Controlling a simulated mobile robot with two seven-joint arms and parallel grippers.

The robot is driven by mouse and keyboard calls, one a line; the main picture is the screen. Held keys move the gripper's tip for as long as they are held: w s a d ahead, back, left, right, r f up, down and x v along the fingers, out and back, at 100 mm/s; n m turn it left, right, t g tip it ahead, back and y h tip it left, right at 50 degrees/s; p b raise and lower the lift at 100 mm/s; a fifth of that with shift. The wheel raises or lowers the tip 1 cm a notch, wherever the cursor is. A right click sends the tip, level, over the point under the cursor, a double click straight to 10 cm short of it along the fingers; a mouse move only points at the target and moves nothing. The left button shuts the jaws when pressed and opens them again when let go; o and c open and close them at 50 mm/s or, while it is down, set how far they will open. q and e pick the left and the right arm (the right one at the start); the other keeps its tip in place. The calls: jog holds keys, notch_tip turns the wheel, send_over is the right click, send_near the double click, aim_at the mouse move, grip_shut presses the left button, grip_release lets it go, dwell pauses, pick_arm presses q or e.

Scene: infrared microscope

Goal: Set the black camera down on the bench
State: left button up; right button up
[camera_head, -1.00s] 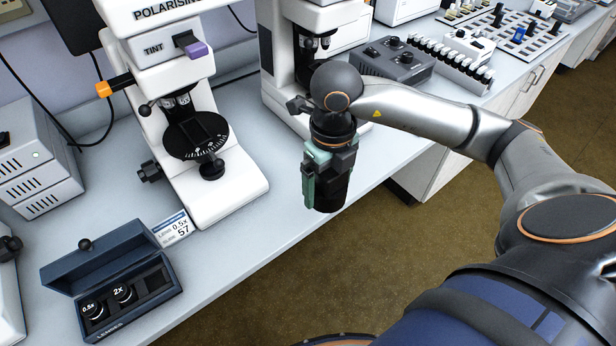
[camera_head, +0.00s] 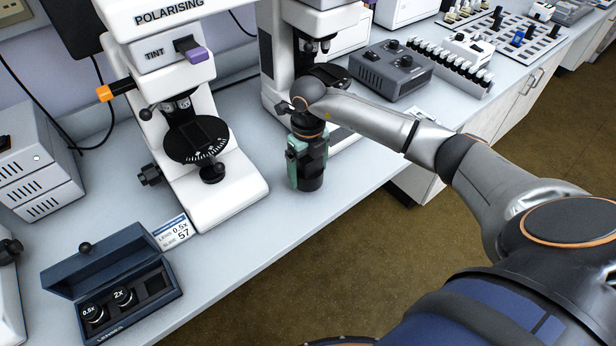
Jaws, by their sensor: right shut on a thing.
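The black camera (camera_head: 312,181) is upright in my right gripper (camera_head: 307,165), between its green-faced fingers. Only the lower part of the camera shows beneath the gripper; the rest is hidden by the fingers and wrist. It is over the bench (camera_head: 258,226), close to the front edge and just right of the polarising microscope's base. Its lower end appears at or just above the bench top; I cannot tell whether it touches. My left gripper is not in view.
The polarising microscope (camera_head: 233,178) stands to the left, a second microscope (camera_head: 270,62) behind. An open lens box (camera_head: 150,311) and a label card (camera_head: 173,232) lie at front left. A grey control box (camera_head: 392,70) and vial rack (camera_head: 450,68) stand at right. Some bench between the microscopes is clear.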

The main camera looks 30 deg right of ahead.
aim_at(308, 178)
jog(key=shift+f, duration=1.5)
jog(key=shift+f, duration=0.2)
jog(key=o, duration=1.3)
jog(key=shift+r, duration=0.15)
notch_tip(308, 178, up, 12)
jog(key=shift+r, duration=0.1)
